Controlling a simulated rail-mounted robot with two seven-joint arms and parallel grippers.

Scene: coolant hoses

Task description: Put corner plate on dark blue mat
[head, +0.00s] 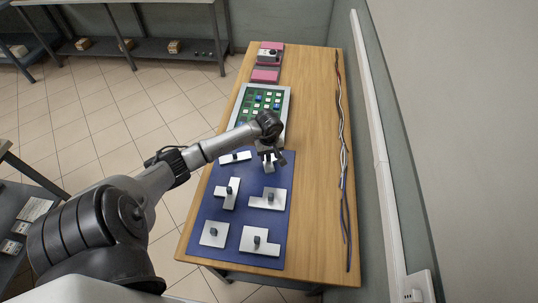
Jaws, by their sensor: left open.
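The dark blue mat (243,208) lies on the near part of the wooden table. Several pale plates with dark upright knobs lie on it. One small pale plate (269,169) is at the mat's far right, under my left gripper (272,158) and partly hidden by it; it may be the corner plate, but I cannot make out its full outline. My left gripper is open and points down at this plate's knob. I cannot tell whether the fingers touch it. My right gripper is not in view.
On the mat also lie a bar plate (228,158), stepped plates (277,200) and a square plate (210,240). Behind stand a grey-framed green board (284,103) and pink mats (265,76). Cables (343,150) run along the right edge; wood left of them is clear.

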